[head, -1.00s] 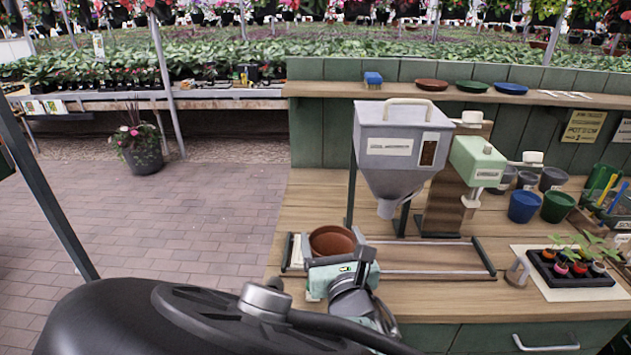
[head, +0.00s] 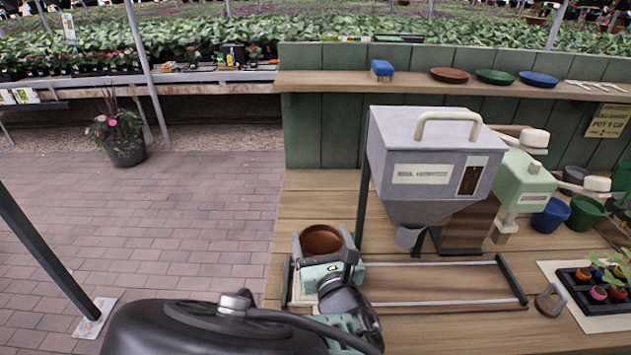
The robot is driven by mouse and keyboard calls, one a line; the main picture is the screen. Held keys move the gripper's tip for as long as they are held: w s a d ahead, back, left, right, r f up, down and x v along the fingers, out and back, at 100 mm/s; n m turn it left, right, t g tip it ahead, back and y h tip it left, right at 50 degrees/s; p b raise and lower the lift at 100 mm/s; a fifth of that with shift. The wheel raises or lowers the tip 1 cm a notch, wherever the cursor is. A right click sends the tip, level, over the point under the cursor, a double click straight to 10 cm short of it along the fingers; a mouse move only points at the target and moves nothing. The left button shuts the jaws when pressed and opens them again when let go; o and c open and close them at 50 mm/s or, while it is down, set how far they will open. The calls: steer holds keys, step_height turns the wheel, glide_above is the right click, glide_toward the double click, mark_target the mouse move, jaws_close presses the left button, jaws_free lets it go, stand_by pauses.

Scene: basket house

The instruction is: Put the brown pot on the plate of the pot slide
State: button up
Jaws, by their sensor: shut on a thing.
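The brown pot (head: 320,240) is upright at the left end of the pot slide (head: 440,303), between the two fingers of my gripper (head: 322,243). My gripper is shut on the pot. The slide has two pale rails running left to right with dark end bars. A pale edge of what may be the slide's plate (head: 297,291) shows at the left end, mostly hidden by my gripper and arm. I cannot tell whether the pot touches it.
A grey hopper (head: 425,160) with a spout stands behind the slide. A green dispenser box (head: 524,185) is to its right. Blue and green pots (head: 551,216) and a seedling tray (head: 607,294) lie farther right. Coloured saucers (head: 495,77) line the shelf. The slide's middle and right are clear.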

steer(key=shift+f+p, duration=0.45)
steer(key=shift+f, duration=1.75)
steer(key=shift+f, duration=0.1)
steer(key=o, duration=0.9)
